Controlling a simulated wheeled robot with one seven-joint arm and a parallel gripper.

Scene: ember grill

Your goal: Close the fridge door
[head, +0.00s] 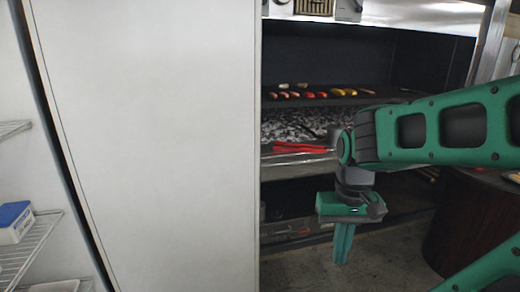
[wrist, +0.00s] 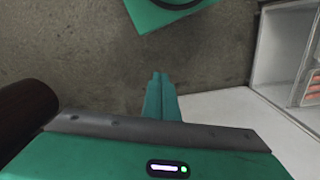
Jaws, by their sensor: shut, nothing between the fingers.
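The fridge door (head: 150,140) is a large, plain white panel standing open and filling the left-centre of the head view. The fridge interior, with wire shelves (head: 35,240), shows at the far left beyond a dark seal along the door's edge. My gripper (head: 342,245) is to the right of the door's right edge, pointing down, its green fingers shut and empty. In the wrist view the shut fingers (wrist: 160,93) point over the floor, with a white panel (wrist: 240,118) close at their right. I cannot tell whether they touch it.
Behind my arm is a grill (head: 300,125) with coals and several food pieces on a rack. Red tongs (head: 300,147) lie at its front edge. A dark round-sided table (head: 470,225) stands at the right. Bare floor (head: 385,255) shows below my gripper. A blue-lidded tub (head: 14,222) sits on a fridge shelf.

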